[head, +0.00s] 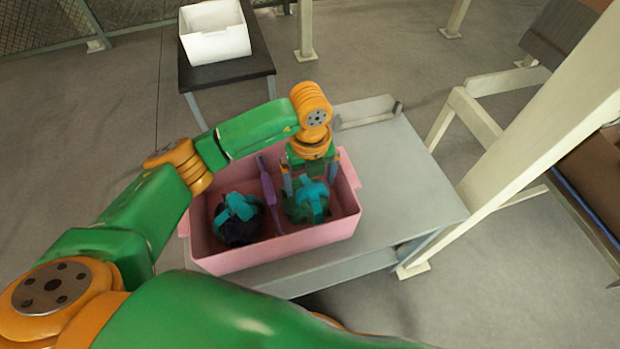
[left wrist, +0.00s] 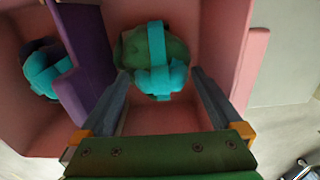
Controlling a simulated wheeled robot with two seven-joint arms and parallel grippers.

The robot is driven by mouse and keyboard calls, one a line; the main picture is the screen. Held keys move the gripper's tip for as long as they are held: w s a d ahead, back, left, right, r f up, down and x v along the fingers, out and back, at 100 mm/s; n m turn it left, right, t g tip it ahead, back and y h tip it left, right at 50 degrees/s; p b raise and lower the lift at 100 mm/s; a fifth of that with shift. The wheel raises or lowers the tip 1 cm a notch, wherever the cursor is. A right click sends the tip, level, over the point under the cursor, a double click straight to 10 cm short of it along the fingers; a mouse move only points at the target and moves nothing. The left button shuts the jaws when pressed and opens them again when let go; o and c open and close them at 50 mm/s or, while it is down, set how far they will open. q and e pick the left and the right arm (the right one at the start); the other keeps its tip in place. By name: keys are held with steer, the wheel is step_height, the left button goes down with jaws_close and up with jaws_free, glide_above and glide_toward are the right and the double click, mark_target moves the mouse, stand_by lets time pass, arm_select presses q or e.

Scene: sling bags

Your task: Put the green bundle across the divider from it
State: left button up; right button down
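The green bundle (head: 306,204), wrapped with teal straps, lies in the right compartment of the pink crate (head: 290,245). It also shows in the left wrist view (left wrist: 157,60). A purple divider (head: 268,190) splits the crate. A dark blue bundle (head: 238,220) with teal straps lies in the left compartment. My left gripper (head: 306,188) points down over the right compartment, its fingers at the green bundle. In the left wrist view the fingers (left wrist: 158,85) are spread apart on either side of the bundle's near edge, with gaps. My right gripper is not in view.
The crate stands on a grey table (head: 410,180) with bare surface to its right. A long-handled item (head: 370,118) lies at the table's back edge. A white bin (head: 214,32) stands on a dark table behind. A cream post (head: 540,110) rises at the right.

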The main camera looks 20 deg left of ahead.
arm_select(q)
steer(key=shift+r, duration=0.1)
step_height(320, 180, up, 12)
steer(key=shift+p, duration=0.35)
steer(key=shift+r, duration=0.1)
